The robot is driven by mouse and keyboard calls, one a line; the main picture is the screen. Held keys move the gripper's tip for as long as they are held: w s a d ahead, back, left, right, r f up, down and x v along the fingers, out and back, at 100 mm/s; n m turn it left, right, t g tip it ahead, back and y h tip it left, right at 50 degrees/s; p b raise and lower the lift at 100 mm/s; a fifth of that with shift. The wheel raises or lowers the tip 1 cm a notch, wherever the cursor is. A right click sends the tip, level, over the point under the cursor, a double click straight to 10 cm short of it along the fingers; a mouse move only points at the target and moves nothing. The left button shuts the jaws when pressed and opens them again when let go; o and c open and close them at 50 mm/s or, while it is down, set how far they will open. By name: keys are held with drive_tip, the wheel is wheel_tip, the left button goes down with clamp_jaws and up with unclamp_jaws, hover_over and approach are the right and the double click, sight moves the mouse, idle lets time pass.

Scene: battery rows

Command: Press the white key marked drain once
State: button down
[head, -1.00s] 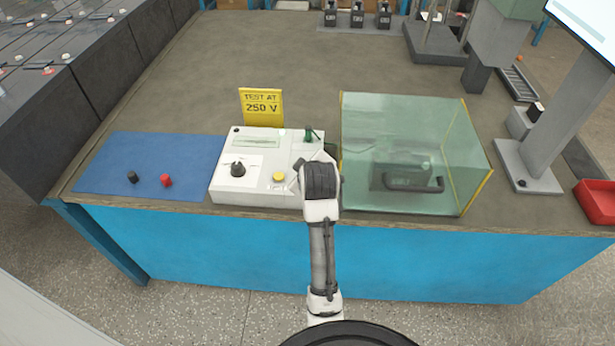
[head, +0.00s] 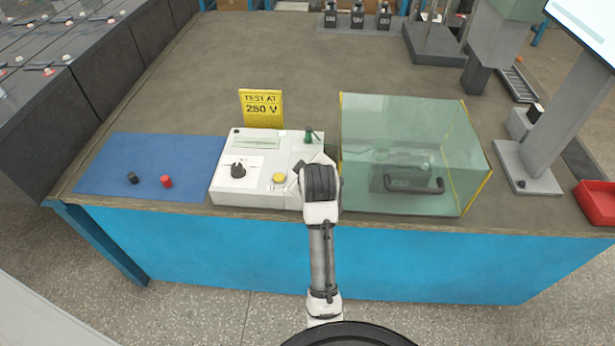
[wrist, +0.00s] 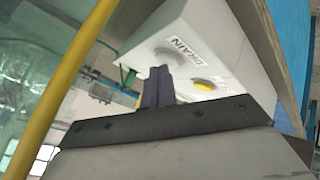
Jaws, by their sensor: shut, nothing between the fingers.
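The white tester box (head: 255,190) stands near the bench's front edge in the head view. In the wrist view, the word DRAIN is printed on its top, beside a round pale key (wrist: 168,57), which I take as the drain key. A yellow button (wrist: 203,86) sits to its right and also shows in the head view (head: 279,178). My gripper (wrist: 157,74) is shut and empty, its dark fingertips close to the pale key in the wrist view. I cannot tell whether they touch it. In the head view my arm hides the fingertips and the drain key.
A clear guard box (head: 452,180) with yellow edges stands close to the right of my arm. A black knob (head: 237,170) and a green part (head: 308,136) are on the tester. A yellow 250 V sign (head: 262,108) stands behind, a blue mat (head: 150,155) lies left.

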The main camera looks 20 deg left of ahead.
drive_tip(key=shift+r+p, duration=0.5)
drive_tip(key=shift+r, duration=0.15)
wheel_tip(320, 180, up, 5)
drive_tip(key=p, duration=0.5)
idle(0.6)
